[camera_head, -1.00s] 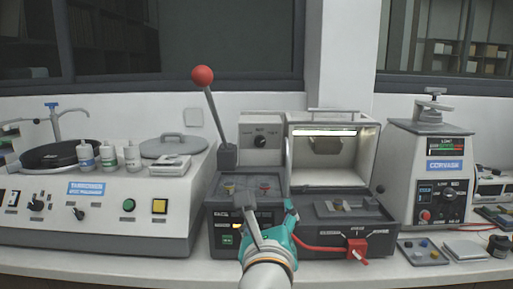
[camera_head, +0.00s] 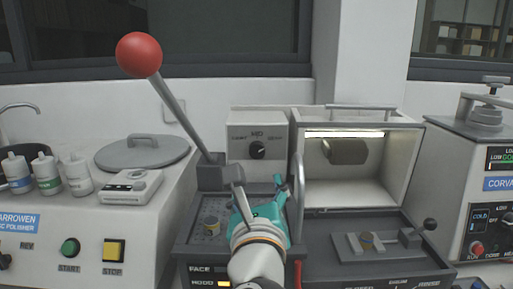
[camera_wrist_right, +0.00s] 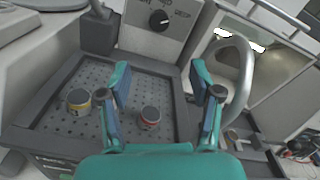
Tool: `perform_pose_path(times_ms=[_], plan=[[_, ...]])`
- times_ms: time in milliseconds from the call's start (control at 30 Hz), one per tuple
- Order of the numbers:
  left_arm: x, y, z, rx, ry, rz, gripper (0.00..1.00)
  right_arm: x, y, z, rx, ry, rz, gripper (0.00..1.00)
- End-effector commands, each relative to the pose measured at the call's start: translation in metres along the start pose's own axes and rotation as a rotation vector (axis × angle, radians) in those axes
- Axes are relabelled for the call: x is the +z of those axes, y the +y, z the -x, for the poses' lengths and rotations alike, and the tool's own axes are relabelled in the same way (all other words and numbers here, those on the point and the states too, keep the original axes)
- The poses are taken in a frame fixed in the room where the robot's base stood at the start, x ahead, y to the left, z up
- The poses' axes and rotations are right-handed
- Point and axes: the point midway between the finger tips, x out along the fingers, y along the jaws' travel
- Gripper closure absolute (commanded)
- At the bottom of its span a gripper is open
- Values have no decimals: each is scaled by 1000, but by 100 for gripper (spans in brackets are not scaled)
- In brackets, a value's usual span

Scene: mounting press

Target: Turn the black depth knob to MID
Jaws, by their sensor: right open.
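The black depth knob (camera_head: 257,151) is on the front of a white box (camera_head: 243,123), under a printed MID label. It also shows at the top of the right wrist view (camera_wrist_right: 158,21). A pale mark on it seems to point right in that view; its exact setting is hard to read. My right gripper (camera_head: 259,186) is teal and open, in front of and below the knob, apart from it. In the right wrist view its two fingers (camera_wrist_right: 160,88) are spread with nothing between them. My left gripper is out of view.
A lever with a red ball (camera_head: 139,54) leans up left of the box. A lit chamber (camera_head: 360,170) and a curved grey handle (camera_wrist_right: 240,75) stand at right. Two small pots, yellow (camera_wrist_right: 78,101) and red-banded (camera_wrist_right: 149,117), sit on the perforated tray (camera_wrist_right: 60,130).

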Motion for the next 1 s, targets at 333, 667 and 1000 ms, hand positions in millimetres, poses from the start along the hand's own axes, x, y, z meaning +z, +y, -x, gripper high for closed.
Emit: perform_pose_path(times_ms=[333,667,1000], plan=[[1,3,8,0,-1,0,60,1,2,-39,2,2,1,36],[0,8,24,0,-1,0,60,2,1,-111,2,2,1,36],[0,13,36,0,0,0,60,1,2,-162,3,1,0,36]])
